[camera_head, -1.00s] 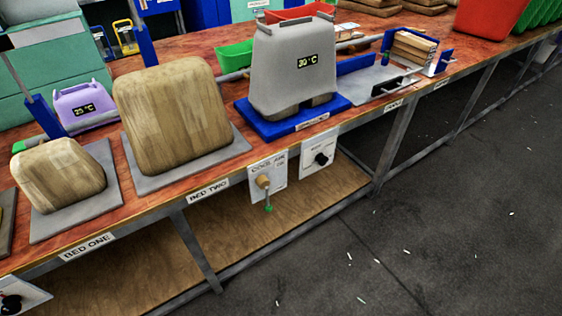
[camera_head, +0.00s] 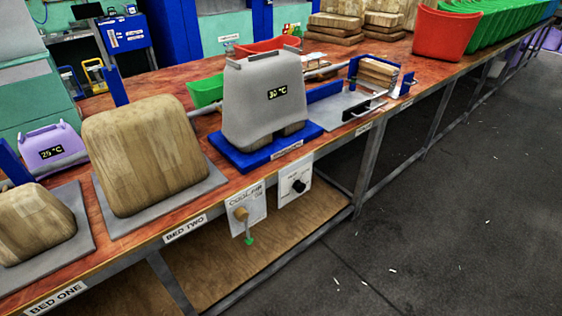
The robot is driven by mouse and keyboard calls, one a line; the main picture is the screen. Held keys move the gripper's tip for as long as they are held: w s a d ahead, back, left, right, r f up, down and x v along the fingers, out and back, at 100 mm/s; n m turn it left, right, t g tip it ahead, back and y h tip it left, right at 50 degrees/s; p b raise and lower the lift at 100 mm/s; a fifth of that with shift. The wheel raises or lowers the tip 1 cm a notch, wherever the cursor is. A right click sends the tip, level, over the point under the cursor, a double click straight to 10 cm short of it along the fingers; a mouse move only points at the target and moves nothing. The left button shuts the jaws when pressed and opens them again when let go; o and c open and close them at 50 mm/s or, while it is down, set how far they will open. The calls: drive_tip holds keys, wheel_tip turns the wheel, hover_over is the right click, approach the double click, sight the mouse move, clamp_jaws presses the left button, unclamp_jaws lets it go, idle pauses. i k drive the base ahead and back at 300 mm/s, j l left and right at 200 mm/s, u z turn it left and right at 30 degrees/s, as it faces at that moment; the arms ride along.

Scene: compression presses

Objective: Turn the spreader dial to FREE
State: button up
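A black dial (camera_head: 299,186) sits on a white panel (camera_head: 292,195) below the bench's front edge, under the grey press with the temperature display. The panel's lettering is too small to read, so I cannot tell whether this is the spreader dial or where it points. To its left, a panel marked COOL AIR (camera_head: 247,207) carries a tan knob (camera_head: 242,213) with a green-tipped lever hanging down. My gripper is not in view.
The grey press (camera_head: 262,95), reading about 30 °C, stands on a blue base (camera_head: 228,158). Wooden blocks stand on the plates at BED TWO (camera_head: 183,229) and BED ONE (camera_head: 57,295). A clamp fixture (camera_head: 352,118) stands right. The floor (camera_head: 450,230) at right is mostly clear.

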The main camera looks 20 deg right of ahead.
sight(300, 187)
drive_tip(key=i+l, duration=0.7)
drive_tip(key=i, duration=0.2)
drive_tip(key=z, duration=0.05)
